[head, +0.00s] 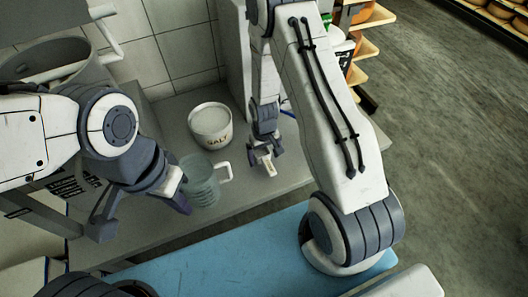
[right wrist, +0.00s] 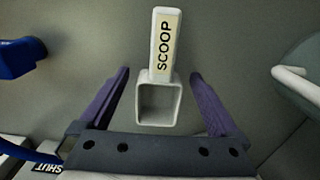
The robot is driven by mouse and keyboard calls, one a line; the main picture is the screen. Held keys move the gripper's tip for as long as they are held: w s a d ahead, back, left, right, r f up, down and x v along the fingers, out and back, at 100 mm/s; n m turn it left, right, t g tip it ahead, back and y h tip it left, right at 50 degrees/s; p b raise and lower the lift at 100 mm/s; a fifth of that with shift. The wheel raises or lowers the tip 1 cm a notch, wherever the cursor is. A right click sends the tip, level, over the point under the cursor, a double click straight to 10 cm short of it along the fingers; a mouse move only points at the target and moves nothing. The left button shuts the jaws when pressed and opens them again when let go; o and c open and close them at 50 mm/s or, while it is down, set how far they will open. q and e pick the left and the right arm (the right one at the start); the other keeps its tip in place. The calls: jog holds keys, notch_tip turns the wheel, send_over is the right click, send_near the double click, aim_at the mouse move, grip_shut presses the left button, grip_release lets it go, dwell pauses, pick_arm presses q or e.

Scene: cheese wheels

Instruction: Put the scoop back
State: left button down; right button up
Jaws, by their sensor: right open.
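The scoop (right wrist: 158,103) is a pale, square-mouthed scoop with a flat handle labelled SCOOP. In the right wrist view it lies between the two fingers of my right gripper (right wrist: 158,76), with a gap on each side. In the head view my right gripper (head: 262,160) is low over the grey counter, and the scoop (head: 269,168) shows small at its fingers. A white tub labelled SALT (head: 211,127), full of white grains, stands to the left of it. My left gripper (head: 143,222) is open and empty, with one finger close to the jug.
A translucent jug (head: 201,187) with a white handle stands between my grippers. A blue item (right wrist: 20,58) and a SHUT label (right wrist: 48,168) show in the right wrist view. A tiled wall backs the counter (head: 160,232). A blue surface (head: 215,258) lies in front.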

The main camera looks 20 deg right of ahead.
notch_tip(320, 180, up, 12)
jog(key=s+a+r+n, duration=0.3)
jog(key=s+a+r, duration=0.4)
jog(key=a+r, duration=0.3)
jog(key=s+a+r+n, duration=0.2)
jog(key=s+r, duration=0.1)
jog(key=s, duration=0.4)
jog(key=s+a+r+n+y, duration=0.1)
jog(key=s+a+r+n, duration=0.1)
jog(key=s+r, duration=0.2)
jog(key=s, duration=0.3)
jog(key=shift+a, duration=0.15)
notch_tip(320, 180, up, 4)
jog(key=p, duration=0.4)
jog(key=shift+w+f, duration=0.1)
jog(key=shift+f, duration=0.15)
